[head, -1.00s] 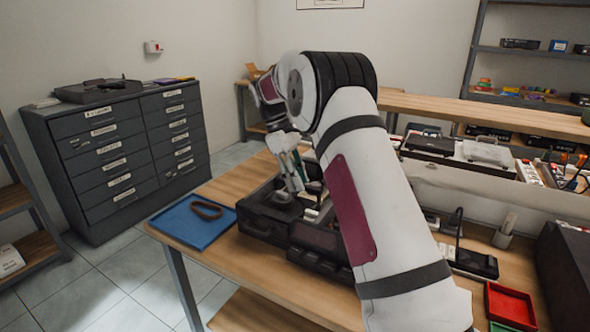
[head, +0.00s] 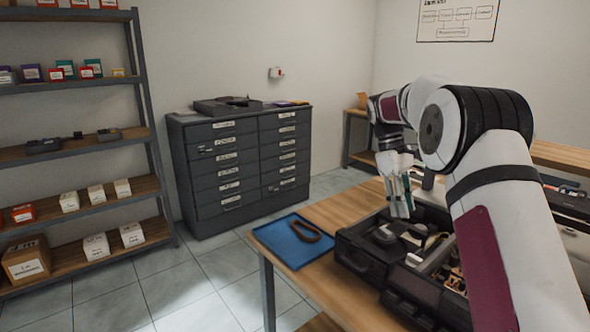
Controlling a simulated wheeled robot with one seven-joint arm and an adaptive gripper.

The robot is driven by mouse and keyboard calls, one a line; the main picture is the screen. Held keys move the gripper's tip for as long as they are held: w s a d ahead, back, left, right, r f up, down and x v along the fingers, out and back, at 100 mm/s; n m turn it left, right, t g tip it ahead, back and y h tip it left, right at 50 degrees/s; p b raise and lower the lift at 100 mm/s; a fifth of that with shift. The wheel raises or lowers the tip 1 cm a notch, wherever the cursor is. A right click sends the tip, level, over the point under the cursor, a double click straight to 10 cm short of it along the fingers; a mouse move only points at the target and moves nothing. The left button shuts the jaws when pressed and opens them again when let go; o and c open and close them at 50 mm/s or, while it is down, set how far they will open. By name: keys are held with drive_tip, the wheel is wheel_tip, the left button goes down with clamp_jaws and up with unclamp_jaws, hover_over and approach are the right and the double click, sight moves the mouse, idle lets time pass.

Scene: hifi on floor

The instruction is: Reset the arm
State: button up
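My arm reaches in from the lower right in the head view and bends at its elbow. My gripper (head: 402,198) hangs pointing down above the far left part of an open black case (head: 352,252) on the wooden table. The fingers are small and seen from the side, so I cannot tell whether they are open or shut. The case holds several dark and light items. My forearm and upper arm hide part of the case and the table behind.
A blue tray (head: 272,246) with a brown loop (head: 306,232) lies left of the case at the table's edge. A grey drawer cabinet (head: 236,165) stands behind, with shelves (head: 75,146) holding boxes at the left. Tiled floor (head: 165,270) is clear between them.

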drive_tip(key=s+a+r+m+t+p, duration=0.2)
drive_tip(key=s+a+r, duration=0.2)
drive_tip(key=s+r, duration=0.4)
drive_tip(key=s+a+r+m+t+p, duration=0.15)
drive_tip(key=s+a+r, duration=0.25)
drive_tip(key=s+r, duration=0.5)
drive_tip(key=s+a+f+m+t+y+p, duration=0.1)
drive_tip(key=s+a+f+t, duration=0.1)
drive_tip(key=s, duration=1)
drive_tip(key=s+a+f+m+t+y+p, duration=0.1)
drive_tip(key=s+a+f+m+t, duration=0.1)
drive_tip(key=s, duration=1)
wheel_tip(320, 180, down, 2)
drive_tip(key=shift+a+f+y, duration=0.15)
drive_tip(key=shift+a+y, duration=0.15)
drive_tip(key=shift+a, duration=0.3)
